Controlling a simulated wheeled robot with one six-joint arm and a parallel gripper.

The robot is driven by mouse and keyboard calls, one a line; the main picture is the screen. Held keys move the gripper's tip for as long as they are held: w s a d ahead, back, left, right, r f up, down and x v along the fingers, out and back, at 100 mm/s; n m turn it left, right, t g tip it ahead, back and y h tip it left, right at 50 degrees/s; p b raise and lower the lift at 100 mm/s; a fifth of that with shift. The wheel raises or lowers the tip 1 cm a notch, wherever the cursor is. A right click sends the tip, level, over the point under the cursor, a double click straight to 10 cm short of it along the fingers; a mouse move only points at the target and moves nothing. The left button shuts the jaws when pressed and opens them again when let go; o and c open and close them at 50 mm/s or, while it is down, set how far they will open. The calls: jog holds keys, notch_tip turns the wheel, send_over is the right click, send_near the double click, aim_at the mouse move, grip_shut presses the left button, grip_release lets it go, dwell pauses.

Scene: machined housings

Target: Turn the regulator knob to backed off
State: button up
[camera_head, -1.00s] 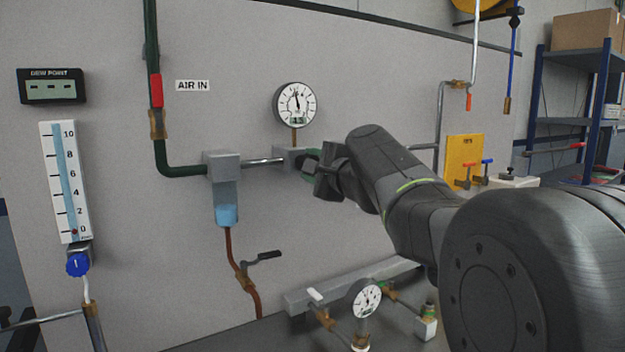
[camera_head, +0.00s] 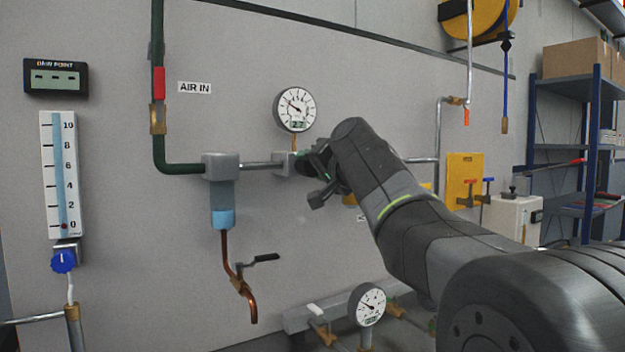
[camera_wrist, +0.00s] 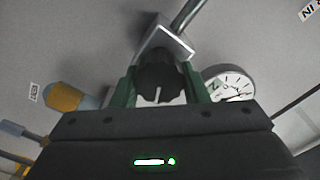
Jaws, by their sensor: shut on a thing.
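The regulator's grey body (camera_head: 285,164) is on the wall pipe under a round gauge (camera_head: 295,109) whose digital window seems to read 2.7. In the wrist view the dark knob (camera_wrist: 159,82) shows a white pointer line, with the grey body (camera_wrist: 163,42) behind it and the gauge (camera_wrist: 229,84) to the right. My gripper (camera_wrist: 160,88) is shut on the knob, one green-sided finger on each side. In the head view my gripper (camera_head: 318,163) is at the regulator and hides the knob.
A filter bowl (camera_head: 222,205) with blue liquid hangs left of the regulator, with a copper drain and black-handled valve (camera_head: 262,259) below. A lower gauge (camera_head: 367,305) stands beneath my arm. A yellow panel (camera_head: 463,180) and shelf (camera_head: 580,130) are to the right.

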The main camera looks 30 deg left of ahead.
jog(key=n+b, duration=0.2)
jog(key=n, duration=0.1)
jog(key=n+b, duration=0.2)
jog(key=n, duration=0.1)
jog(key=shift+s+f+b, duration=0.1)
jog(key=shift+f+b, duration=0.1)
jog(key=shift+b, duration=0.1)
jog(key=n+b, duration=0.1)
jog(key=n, duration=0.2)
jog(key=n+b, duration=0.2)
jog(key=n, duration=0.1)
jog(key=shift+s+a+r+n, duration=0.1)
jog(key=shift+a+n, duration=0.05)
jog(key=shift+n, duration=0.15)
jog(key=o, duration=1)
jog(key=shift+c, duration=0.2)
jog(key=shift+r, duration=0.1)
